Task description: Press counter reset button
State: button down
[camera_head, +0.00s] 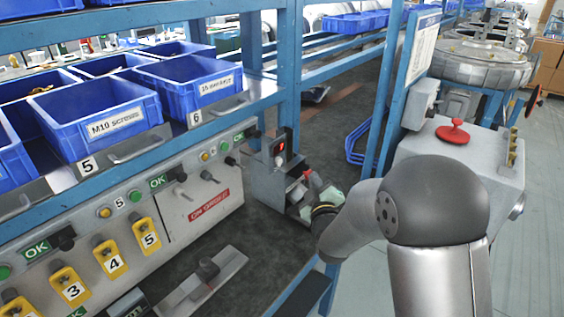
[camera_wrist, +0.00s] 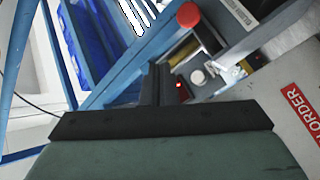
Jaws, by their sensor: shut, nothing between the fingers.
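A grey counter box (camera_head: 268,172) with a small lit red display (camera_head: 279,161) stands at the right end of the bench panel. In the wrist view, a white round button (camera_wrist: 197,76) and a larger red round button (camera_wrist: 189,15) show on a device beside a small red light (camera_wrist: 180,85). No label tells which one is the counter reset. My gripper (camera_wrist: 157,72) is shut and empty, its dark fingers just left of the white button; contact cannot be told. In the head view my wrist partly hides the area in front of the box.
Blue bins (camera_head: 98,115) stand on the shelf above the panel. A red "ON ORDER" label (camera_head: 209,205) and yellow numbered holders (camera_head: 110,258) are on the panel. A blue post (camera_head: 390,90) and a grey machine with a red knob (camera_head: 453,131) stand to the right.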

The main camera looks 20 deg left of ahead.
aim_at(279, 162)
jog(key=w+a+p, duration=0.1)
jog(key=w+a, duration=0.1)
jog(key=a, duration=0.6)
jog(key=shift+w+a, duration=0.15)
jog(key=shift+w, duration=0.1)
dwell(0.8)
dwell(1.1)
jog(key=shift+w+a+b, duration=0.1)
jog(key=shift+a+b, duration=0.3)
jog(key=shift+b, duration=0.05)
jog(key=shift+w+a+b, duration=0.1)
jog(key=shift+a+b, duration=0.2)
jog(key=shift+a, duration=0.05)
dwell(0.7)
jog(key=shift+d, duration=0.1)
jog(key=shift+s+d+b, duration=0.25)
jog(key=shift+d+b, duration=0.4)
